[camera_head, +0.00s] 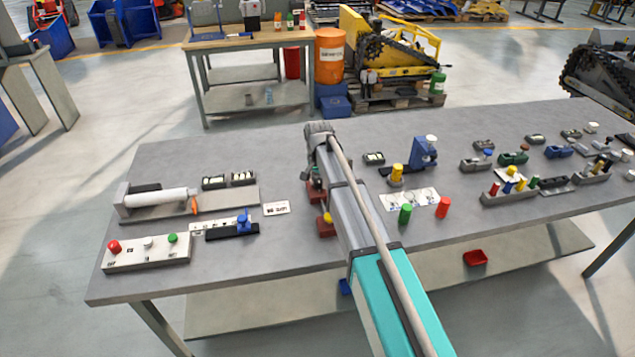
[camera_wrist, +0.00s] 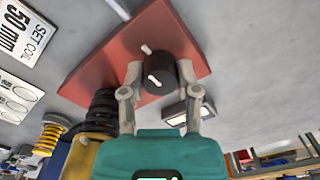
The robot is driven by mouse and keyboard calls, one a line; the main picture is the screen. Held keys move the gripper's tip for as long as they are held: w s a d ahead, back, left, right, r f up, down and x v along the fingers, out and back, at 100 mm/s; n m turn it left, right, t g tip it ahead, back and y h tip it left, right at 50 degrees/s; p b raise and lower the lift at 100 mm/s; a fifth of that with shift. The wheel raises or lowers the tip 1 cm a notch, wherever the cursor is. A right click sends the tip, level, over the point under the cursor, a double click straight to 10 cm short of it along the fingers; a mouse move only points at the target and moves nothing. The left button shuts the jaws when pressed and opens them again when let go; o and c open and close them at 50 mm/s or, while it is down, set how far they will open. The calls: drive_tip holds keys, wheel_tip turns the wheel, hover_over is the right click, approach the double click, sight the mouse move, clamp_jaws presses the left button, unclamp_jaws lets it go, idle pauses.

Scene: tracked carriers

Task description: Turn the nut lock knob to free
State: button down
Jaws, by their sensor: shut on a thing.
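In the wrist view a dark round knob (camera_wrist: 164,70) stands on a red base plate (camera_wrist: 108,72). A short white mark shows on the knob's face, and another pale mark lies on the plate just above it. My gripper (camera_wrist: 160,80) has one grey finger on each side of the knob and is shut on it. The knob's lettering, if any, cannot be read. In the head view my arm covers the gripper and the knob; a red block (camera_head: 325,226) with a yellow top shows partly beside the arm.
A black spring (camera_wrist: 102,108) stands close to the left finger, with a yellow spring (camera_wrist: 48,138) beyond. A "SET COIL 50 mm" card (camera_wrist: 25,32) lies at upper left. In the head view a roller fixture (camera_head: 160,198) and button box (camera_head: 146,252) sit left on the grey bench (camera_head: 285,245).

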drive_tip(key=shift+s, duration=0.15)
drive_tip(key=shift+c, duration=1.7)
unclamp_jaws()
drive_tip(key=shift+r, duration=0.15)
